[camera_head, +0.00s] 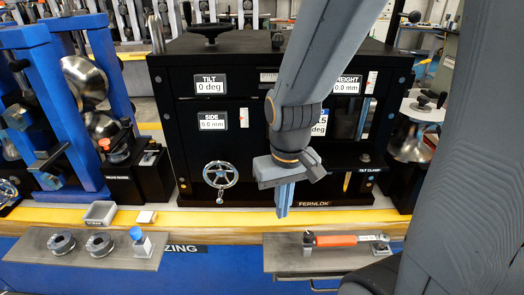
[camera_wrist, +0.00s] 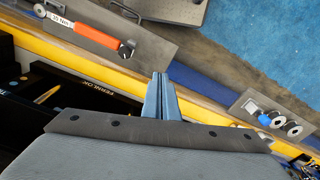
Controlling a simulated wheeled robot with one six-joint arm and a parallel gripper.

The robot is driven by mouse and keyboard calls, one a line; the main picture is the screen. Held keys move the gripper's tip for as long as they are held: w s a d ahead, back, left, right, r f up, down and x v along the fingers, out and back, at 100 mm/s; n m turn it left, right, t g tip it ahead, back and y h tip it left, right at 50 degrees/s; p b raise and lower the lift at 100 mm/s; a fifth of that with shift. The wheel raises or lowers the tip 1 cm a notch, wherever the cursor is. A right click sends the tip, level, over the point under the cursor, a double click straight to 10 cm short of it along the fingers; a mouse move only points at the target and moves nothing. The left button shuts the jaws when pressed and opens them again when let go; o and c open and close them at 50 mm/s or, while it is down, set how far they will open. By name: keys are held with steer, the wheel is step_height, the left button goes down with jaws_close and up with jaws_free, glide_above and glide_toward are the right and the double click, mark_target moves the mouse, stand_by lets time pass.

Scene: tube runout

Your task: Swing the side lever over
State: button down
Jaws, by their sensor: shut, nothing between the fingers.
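The black machine housing (camera_head: 250,70) marked FERNLOK fills the middle of the camera_head view. Its SIDE readout (camera_head: 212,121) shows 0.0 mm, and a spoked handwheel (camera_head: 220,175) sits below it. I cannot make out a lever marked as the side lever; my arm covers part of the front. A small yellow bar (camera_head: 347,181) shows right of my gripper, near a TILT CLAMP label. My gripper (camera_head: 283,213) is shut and empty, pointing down in front of the housing's lower front. Its fingers (camera_wrist: 160,78) also show together in the camera_wrist view, touching nothing visible.
A grey shelf (camera_head: 285,262) on the right holds an orange-handled torque wrench (camera_head: 335,240). A left shelf (camera_head: 60,254) holds two rings and a blue-topped block (camera_head: 140,240). A grey tray (camera_head: 100,213) rests on the yellow ledge. Blue-framed rollers stand at left.

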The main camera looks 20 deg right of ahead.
steer(key=w+a+r+n+h+p, duration=0.2)
steer(key=w+a+r+n+h, duration=0.2)
steer(key=r+n, duration=0.3)
steer(key=w+a+r+n+g+h+p, duration=0.1)
steer(key=w+a+r+n+h+p, duration=0.1)
steer(key=w+a+r+n+h, duration=0.2)
steer(key=w+a+r+n, duration=0.2)
steer(key=a+r+n, duration=0.1)
steer(key=r+n, duration=0.1)
steer(key=shift+w+r+n, duration=0.15)
steer(key=shift+w+n, duration=0.1)
steer(key=shift+n, duration=0.65)
steer(key=shift+g, duration=0.3)
steer(key=d+r+p+x, duration=0.1)
steer(key=p+x, duration=0.3)
steer(key=x, duration=0.9)
steer(key=shift+d+r, duration=0.25)
steer(key=shift+d, duration=0.3)
